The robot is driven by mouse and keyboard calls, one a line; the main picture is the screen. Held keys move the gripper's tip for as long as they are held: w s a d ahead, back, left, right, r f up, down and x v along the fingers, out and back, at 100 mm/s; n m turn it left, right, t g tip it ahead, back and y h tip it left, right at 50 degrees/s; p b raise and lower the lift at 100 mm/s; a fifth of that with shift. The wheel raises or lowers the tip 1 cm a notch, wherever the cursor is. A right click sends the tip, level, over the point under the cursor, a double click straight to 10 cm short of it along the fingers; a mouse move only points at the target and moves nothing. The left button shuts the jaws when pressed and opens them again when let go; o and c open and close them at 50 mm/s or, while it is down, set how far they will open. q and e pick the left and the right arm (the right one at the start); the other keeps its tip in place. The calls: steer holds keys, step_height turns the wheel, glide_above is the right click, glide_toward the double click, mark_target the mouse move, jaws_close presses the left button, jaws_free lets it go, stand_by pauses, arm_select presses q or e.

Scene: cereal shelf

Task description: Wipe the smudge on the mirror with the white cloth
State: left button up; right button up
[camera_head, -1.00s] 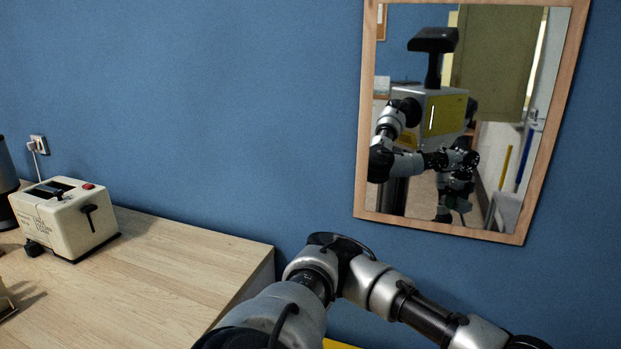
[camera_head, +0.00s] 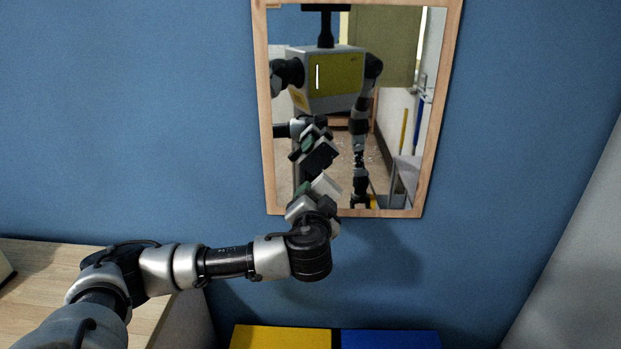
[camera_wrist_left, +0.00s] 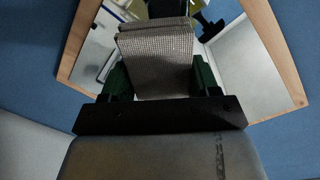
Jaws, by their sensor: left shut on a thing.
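The wood-framed mirror (camera_head: 440,120) hangs on the blue wall. My left gripper (camera_head: 315,193) is in front of its lower part, near the bottom edge of the frame. It is shut on the white cloth (camera_head: 327,185). In the left wrist view the cloth (camera_wrist_left: 155,62) looks like a folded, woven grey-white pad between the green fingers, with the mirror (camera_wrist_left: 245,70) behind it. I cannot tell whether the cloth touches the glass. I cannot make out the smudge for certain; the arm and reflections cover part of the glass. My right gripper is not directly in view.
A wooden counter (camera_head: 35,290) is at the lower left. A yellow box (camera_head: 280,337) and a blue box (camera_head: 390,339) stand below the mirror. A grey surface (camera_head: 580,260) rises at the right. The wall left of the mirror is clear.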

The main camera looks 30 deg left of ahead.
mark_target(313, 166)
arm_select(q)
steer(key=shift+w+a+r+t+y, duration=0.1)
steer(key=shift+a+r+t+y, duration=0.15)
steer(key=shift+r, duration=0.4)
steer(key=shift+a+r+t+y, duration=0.15)
steer(key=shift+a+r, duration=0.15)
steer(key=shift+r, duration=0.3)
steer(key=shift+w+a+r, duration=0.1)
steer(key=shift+w, duration=0.1)
steer(key=shift+p+x, duration=0.3)
steer(key=shift+x, duration=2.45)
arm_select(e)
steer(key=shift+w+a+r, duration=0.3)
steer(key=shift+w+r, duration=0.1)
steer(key=shift+r, duration=0.1)
arm_select(q)
steer(key=shift+w+a, duration=0.1)
arm_select(e)
steer(key=shift+d+f, duration=0.1)
steer(key=shift+d, duration=0.15)
arm_select(q)
steer(key=shift+b+x, duration=0.4)
steer(key=shift+x, duration=0.4)
arm_select(e)
steer(key=shift+f, duration=0.3)
